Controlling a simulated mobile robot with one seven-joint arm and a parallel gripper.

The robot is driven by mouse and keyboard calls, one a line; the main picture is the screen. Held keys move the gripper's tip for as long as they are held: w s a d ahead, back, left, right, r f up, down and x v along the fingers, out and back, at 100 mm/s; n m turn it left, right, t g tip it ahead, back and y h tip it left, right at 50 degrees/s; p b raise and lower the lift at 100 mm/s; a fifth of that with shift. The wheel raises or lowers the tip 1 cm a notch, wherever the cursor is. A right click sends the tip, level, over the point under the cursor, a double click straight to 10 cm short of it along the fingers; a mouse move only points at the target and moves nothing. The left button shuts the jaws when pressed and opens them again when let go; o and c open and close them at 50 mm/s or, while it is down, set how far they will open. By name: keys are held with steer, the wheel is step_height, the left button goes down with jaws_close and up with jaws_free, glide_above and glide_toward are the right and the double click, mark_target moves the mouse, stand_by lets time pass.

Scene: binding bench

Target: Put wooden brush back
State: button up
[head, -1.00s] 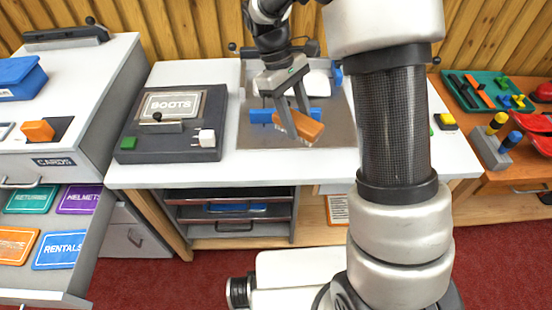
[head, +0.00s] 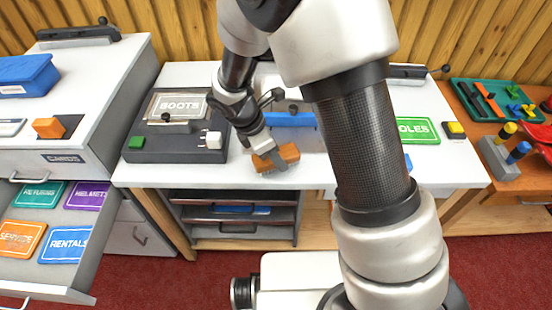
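The wooden brush (head: 289,152) has an orange-brown wooden block with pale bristles on its underside. It is at the front part of the white bench (head: 225,175), right of the boots machine. My gripper (head: 270,160) is shut on the brush, with its fingers across the block. I cannot tell whether the bristles touch the bench top. A blue bar (head: 291,119) lies behind the brush; my arm hides part of the area behind and right of it.
The boots machine (head: 160,140) with a green button and white knob stands left. An open drawer (head: 88,272) of colored cards juts out at left. The green tray (head: 487,88) of tools is at far right.

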steer(key=shift+f, duration=0.6)
steer(key=shift+f, duration=0.2)
steer(key=o, duration=0.9)
steer(key=shift+o, duration=0.2)
steer(key=shift+r, duration=0.1)
